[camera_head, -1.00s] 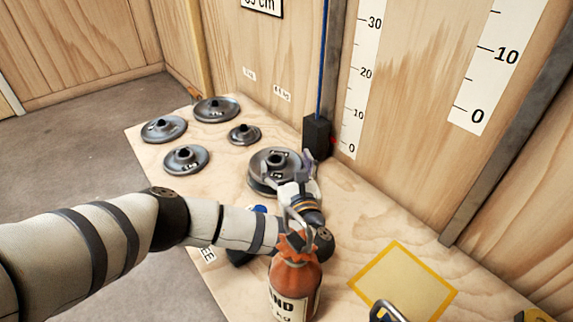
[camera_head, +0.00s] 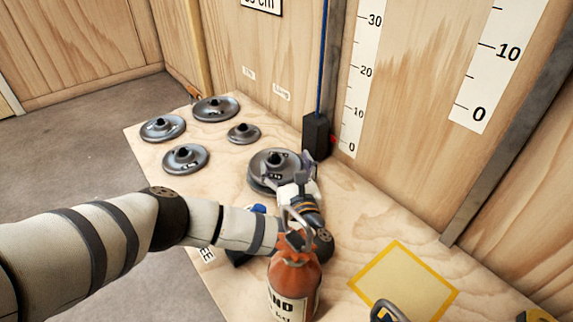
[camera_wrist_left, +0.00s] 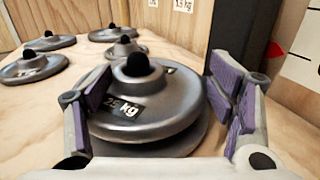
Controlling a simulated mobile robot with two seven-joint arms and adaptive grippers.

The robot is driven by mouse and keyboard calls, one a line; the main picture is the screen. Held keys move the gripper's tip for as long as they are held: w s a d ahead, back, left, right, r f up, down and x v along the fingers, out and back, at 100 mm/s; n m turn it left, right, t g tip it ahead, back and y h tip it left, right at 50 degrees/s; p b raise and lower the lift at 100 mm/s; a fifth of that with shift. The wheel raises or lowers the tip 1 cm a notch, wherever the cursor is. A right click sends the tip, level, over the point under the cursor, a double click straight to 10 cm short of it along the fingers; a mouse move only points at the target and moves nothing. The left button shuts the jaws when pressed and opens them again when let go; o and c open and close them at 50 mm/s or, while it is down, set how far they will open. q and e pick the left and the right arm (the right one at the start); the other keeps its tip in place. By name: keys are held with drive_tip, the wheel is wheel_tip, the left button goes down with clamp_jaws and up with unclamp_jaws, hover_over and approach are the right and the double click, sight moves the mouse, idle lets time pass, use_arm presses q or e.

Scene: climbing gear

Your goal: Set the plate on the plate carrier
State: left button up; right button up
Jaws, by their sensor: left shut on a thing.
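A grey metal plate (camera_head: 272,161) with a dark central knob lies at the top of a stack on the wooden bench. In the left wrist view the plate (camera_wrist_left: 150,111) reads about 2.5 kg and rests on or just above a wider grey disc (camera_wrist_left: 150,148). I cannot tell whether that disc belongs to the plate carrier. My left gripper (camera_head: 295,172) is shut on the plate, with purple-padded fingers at its left and right sides in the wrist view (camera_wrist_left: 160,105). My right gripper is not in view.
Several other grey plates, one of them (camera_head: 186,158) nearest, lie at the bench's left. A black block (camera_head: 316,136) with a blue cord stands behind the stack. An orange sand bag (camera_head: 294,280) stands in front. A yellow-bordered square (camera_head: 404,282) is clear at the right.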

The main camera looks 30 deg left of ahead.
use_arm(q)
drive_tip(key=shift+f+b, duration=0.35)
drive_tip(key=shift+b, duration=0.05)
drive_tip(key=o, duration=1.7)
drive_tip(key=shift+c, duration=0.2)
drive_tip(key=shift+f, duration=0.2)
drive_tip(key=shift+p+v, duration=1.55)
drive_tip(key=shift+v, duration=4.05)
drive_tip(key=shift+s, duration=0.1)
